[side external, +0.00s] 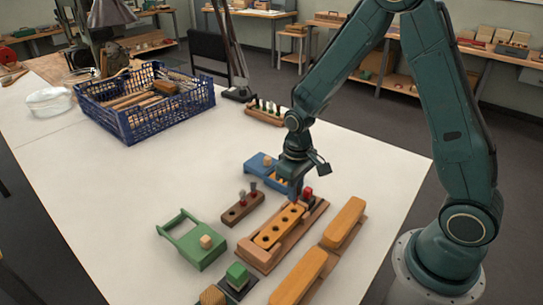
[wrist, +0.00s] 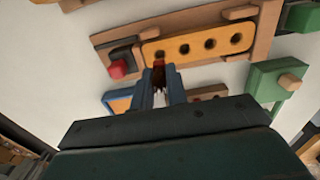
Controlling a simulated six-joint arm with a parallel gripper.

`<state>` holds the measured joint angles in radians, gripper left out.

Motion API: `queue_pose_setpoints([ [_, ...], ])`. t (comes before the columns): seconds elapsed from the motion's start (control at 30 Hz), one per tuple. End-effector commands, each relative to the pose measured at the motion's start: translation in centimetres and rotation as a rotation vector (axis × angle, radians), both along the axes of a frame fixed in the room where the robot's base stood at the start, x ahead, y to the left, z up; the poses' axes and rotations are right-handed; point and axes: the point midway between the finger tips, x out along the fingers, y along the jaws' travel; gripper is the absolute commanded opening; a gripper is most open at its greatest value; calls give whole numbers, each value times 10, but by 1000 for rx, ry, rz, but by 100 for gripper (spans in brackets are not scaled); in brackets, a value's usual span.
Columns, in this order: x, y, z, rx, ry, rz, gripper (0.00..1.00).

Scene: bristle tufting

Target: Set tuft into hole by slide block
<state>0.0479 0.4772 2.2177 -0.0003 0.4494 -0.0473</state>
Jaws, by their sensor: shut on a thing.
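An orange bar with a row of several dark holes (side external: 279,226) lies in a brown wooden frame (side external: 262,257); the bar (wrist: 198,46) also shows in the wrist view. A dark block with a red knob (side external: 308,192) sits at the bar's far end; the knob (wrist: 117,69) is left of the bar in the wrist view. My gripper (side external: 296,196) is low over that end. In the wrist view my gripper (wrist: 160,84) is shut on a dark tuft with a red end (wrist: 159,76), beside the leftmost hole. Whether the tuft touches the bar cannot be told.
A brown block with tufts (side external: 242,207) and a green frame with a wooden cube (side external: 197,240) stand left. A blue block (side external: 262,168) is close behind my gripper. Long orange bars (side external: 344,222) lie right. A blue crate (side external: 146,102) stands far left. The table's left front is clear.

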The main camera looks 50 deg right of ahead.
Motion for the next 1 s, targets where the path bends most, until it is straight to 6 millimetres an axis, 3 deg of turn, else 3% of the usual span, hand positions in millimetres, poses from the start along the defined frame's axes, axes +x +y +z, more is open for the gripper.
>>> queue_pose_setpoints([
  [0.37, 0, 0, -16, 0, -1, 0, 0],
  [1.0, 0, 0, -17, 0, -1, 0, 0],
])
